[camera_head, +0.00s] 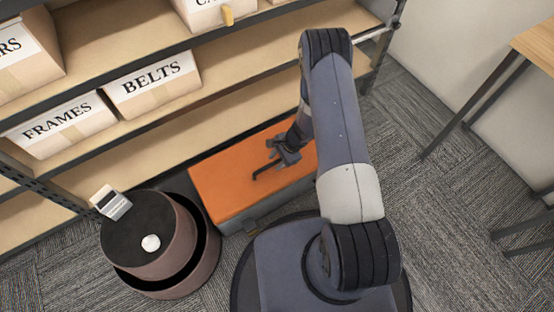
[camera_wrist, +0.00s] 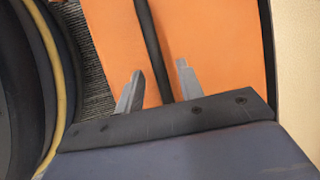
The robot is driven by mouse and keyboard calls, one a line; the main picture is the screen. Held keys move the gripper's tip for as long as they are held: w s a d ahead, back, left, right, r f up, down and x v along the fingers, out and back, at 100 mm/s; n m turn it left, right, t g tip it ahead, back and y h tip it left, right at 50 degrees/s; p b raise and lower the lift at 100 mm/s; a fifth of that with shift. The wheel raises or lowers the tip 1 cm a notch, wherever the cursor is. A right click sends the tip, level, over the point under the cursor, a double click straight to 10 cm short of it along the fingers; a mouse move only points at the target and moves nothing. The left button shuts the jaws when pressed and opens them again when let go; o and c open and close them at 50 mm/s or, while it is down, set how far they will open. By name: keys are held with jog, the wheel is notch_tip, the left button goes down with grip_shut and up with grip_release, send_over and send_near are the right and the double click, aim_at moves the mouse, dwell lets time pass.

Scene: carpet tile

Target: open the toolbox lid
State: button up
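The toolbox has an orange lid (camera_head: 230,182) and a grey body (camera_head: 240,218). It stands on the carpet against the shelf, and its lid looks closed. A dark handle bar (camera_head: 268,168) runs along the lid; it also shows in the wrist view (camera_wrist: 152,45). My gripper (camera_head: 275,160) is over the lid, at the handle. In the wrist view my gripper (camera_wrist: 160,85) has its two fingers apart, one on each side of the dark bar, with gaps between. I cannot tell how high the fingertips are above the lid. My arm hides the lid's right end.
A shelf with boxes marked FRAMES (camera_head: 58,125) and BELTS (camera_head: 152,84) stands behind the toolbox. A round dark stool-like thing (camera_head: 170,245) stands close on its left, with a white object (camera_head: 151,243) on top. A wooden table (camera_head: 538,42) is at right; carpet between is clear.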

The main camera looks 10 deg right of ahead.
jog(key=shift+c, duration=0.6)
grip_shut()
jog(key=shift+r, duration=0.1)
